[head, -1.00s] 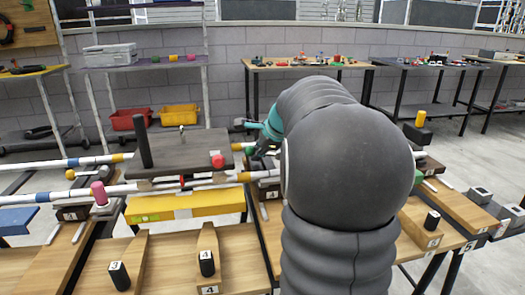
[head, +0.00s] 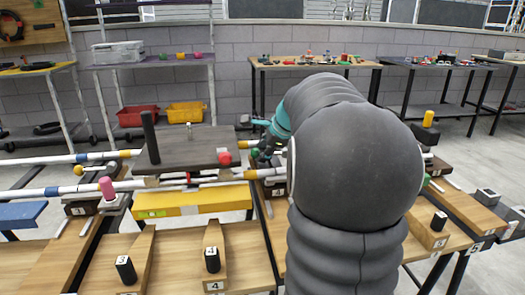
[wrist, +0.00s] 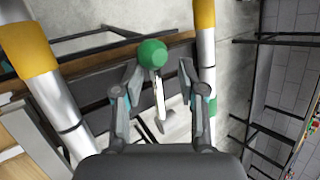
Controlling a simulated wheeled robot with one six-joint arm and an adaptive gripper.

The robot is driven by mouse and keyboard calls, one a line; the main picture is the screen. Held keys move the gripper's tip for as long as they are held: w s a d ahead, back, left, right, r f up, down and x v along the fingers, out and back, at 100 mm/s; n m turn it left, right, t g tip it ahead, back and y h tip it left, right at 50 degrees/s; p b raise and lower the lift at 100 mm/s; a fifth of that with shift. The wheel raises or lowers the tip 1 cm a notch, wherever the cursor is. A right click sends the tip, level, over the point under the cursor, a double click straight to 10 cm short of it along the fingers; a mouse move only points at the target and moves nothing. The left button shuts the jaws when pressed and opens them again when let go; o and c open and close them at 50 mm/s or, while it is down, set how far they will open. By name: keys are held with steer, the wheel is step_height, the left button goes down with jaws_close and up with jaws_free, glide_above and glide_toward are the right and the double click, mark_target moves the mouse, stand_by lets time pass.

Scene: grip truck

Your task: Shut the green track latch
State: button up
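The green latch knob (wrist: 152,53) is a round ball in the wrist view, with a pale lever (wrist: 161,95) below it. My gripper (wrist: 159,72) is open, its two fingers apart with the knob near their tips, closer to the left finger. I see no clear grip on it. In the head view my gripper (head: 262,140) is at the right end of the white rails, partly hidden by my own arm. The latch is not clearly made out there.
White rails with yellow bands (wrist: 205,50) run on both sides of my gripper. A dark carriage plate (head: 185,150) with a black post and red knob (head: 225,157) sits on the rails left of my gripper. Wooden benches (head: 240,255) with numbered blocks stand in front.

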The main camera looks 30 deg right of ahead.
steer(key=v, duration=0.7)
steer(key=shift+s+r, duration=0.2)
steer(key=shift+r, duration=0.1)
